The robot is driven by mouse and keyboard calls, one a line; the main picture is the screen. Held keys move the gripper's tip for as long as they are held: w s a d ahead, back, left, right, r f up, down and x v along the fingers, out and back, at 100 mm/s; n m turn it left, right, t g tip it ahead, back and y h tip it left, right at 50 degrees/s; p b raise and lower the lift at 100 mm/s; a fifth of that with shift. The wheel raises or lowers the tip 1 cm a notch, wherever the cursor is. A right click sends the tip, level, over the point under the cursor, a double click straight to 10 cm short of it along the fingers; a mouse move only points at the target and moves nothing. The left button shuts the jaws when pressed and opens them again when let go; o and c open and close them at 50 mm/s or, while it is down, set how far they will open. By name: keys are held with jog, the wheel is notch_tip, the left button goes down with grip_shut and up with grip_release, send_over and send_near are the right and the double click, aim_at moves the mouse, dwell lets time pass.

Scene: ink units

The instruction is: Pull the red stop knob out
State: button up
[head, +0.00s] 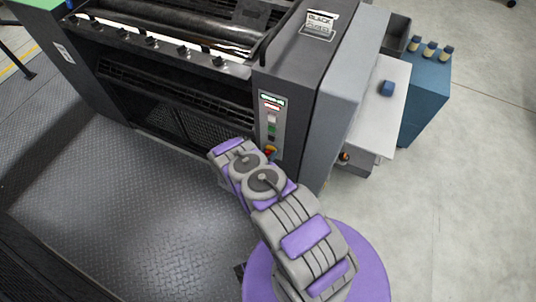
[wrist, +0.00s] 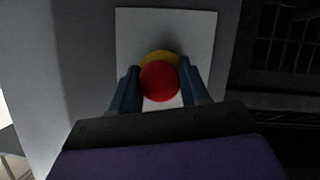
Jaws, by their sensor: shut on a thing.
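The red stop knob (wrist: 159,82) is round and sits in front of a yellow collar (wrist: 158,56) on a pale control panel (wrist: 202,32). My gripper (wrist: 161,86) has its two dark blue fingers on either side of the knob and is shut on it. In the head view the red knob (head: 268,149) shows only in part beside my grey and purple arm, low on the machine's front panel. The gap between the knob and the collar cannot be made out from this angle.
The panel has a lit display (head: 271,99) and several buttons above the knob. The dark ink unit (head: 180,75) stands to the left. A blue cabinet (head: 428,85) stands at the right. Grey floor is open at the right.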

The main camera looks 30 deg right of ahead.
jog(key=shift+s+a+f, duration=0.1)
jog(key=shift+s+a, duration=0.15)
jog(key=shift+a, duration=0.15)
grip_shut()
jog(key=shift+s+a, duration=0.15)
jog(key=shift+a, duration=0.3)
jog(key=o, duration=1.3)
grip_release()
jog(key=shift+s, duration=0.1)
jog(key=shift+c, duration=0.2)
jog(key=p+v, duration=0.3)
jog(key=v, duration=1.4)
jog(key=shift+a, duration=0.15)
